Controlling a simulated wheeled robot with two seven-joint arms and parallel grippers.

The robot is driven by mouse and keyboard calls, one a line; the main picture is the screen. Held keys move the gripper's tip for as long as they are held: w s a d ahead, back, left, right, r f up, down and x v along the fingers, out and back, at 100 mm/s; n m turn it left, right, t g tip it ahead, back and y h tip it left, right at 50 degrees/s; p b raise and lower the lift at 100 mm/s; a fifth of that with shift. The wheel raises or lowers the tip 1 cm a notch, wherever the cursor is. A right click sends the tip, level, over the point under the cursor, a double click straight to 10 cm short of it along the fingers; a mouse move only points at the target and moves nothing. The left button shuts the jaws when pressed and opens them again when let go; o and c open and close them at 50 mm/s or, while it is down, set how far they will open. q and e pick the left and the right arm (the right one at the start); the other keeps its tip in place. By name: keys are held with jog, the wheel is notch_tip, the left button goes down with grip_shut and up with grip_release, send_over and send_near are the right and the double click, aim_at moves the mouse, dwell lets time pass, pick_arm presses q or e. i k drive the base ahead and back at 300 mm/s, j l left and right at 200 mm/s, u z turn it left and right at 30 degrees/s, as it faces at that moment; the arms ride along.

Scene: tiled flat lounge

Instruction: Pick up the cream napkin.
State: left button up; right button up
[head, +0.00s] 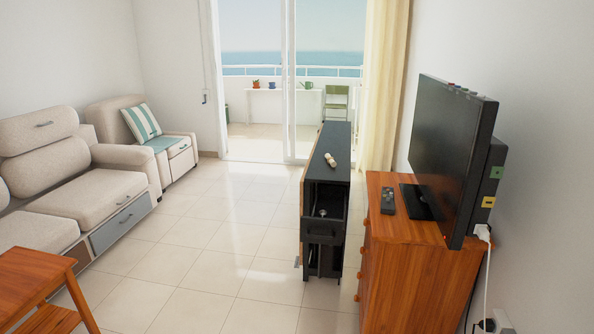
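A small cream rolled item (331,160), which looks like the cream napkin, lies on the narrow top of a dark folded table (331,141). The table stands across the room, beyond the near tiles and left of the wooden chest. The item is small in view, so fine detail is hard to tell. Neither of my grippers shows in the head view.
A wooden chest (412,275) with a television (450,150) and a remote (388,200) stands at right. A beige sofa (95,195), armchair (180,145) and wooden table (30,280) are at left. Tiled floor (215,265) is clear between. Glass doors (255,90) stand behind.

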aim_at(330, 161)
jog(key=i+z, duration=0.15)
jog(key=i, duration=0.45)
jog(key=i+j+z, duration=0.1)
jog(key=i, duration=0.55)
jog(key=i+j+z, duration=0.15)
jog(key=i, duration=0.45)
jog(key=j+z, duration=0.1)
jog(key=z, duration=0.15)
jog(key=i+j+z, duration=0.6)
jog(key=z, duration=0.2)
jog(key=j, duration=0.1)
